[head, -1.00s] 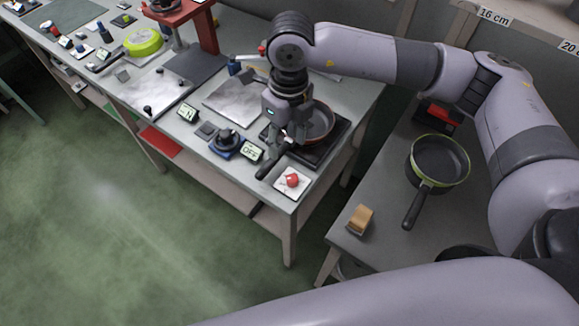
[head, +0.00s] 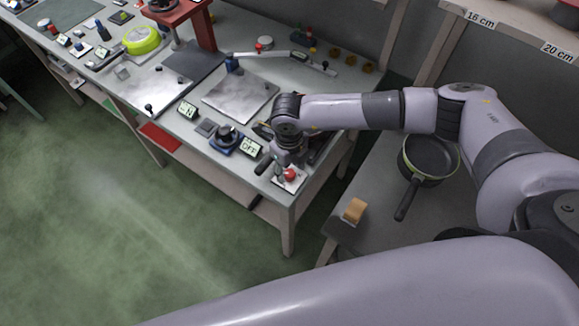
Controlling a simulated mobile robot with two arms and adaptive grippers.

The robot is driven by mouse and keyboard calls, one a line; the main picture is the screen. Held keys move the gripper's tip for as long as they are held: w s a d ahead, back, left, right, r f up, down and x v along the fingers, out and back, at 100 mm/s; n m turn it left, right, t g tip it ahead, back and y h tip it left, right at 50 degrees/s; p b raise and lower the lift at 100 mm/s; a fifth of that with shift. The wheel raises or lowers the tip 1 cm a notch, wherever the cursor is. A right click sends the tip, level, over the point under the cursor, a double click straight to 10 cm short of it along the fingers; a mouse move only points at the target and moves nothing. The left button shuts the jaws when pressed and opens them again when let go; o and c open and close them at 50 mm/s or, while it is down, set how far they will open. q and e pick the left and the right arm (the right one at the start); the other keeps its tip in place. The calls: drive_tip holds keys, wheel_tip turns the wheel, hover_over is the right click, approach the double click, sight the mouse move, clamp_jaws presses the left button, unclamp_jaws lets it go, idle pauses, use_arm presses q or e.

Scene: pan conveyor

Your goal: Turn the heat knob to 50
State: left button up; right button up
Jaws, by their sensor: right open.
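A black knob on a blue base (head: 226,137) stands near the front edge of the bench, and I take it for the heat knob. A small display reading OFF (head: 250,148) is just right of it. My right gripper (head: 284,163) is open, pointing down right of the OFF display. My left gripper is not in view.
A second display (head: 187,109) and a bare metal plate (head: 240,97) are on the bench (head: 200,147). A green-rimmed pan (head: 431,158) and a wooden block (head: 354,210) are on the side table at right. Open floor lies in front.

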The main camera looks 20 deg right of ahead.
drive_tip(key=shift+f, duration=0.75)
drive_tip(key=shift+c, duration=0.3)
clamp_jaws()
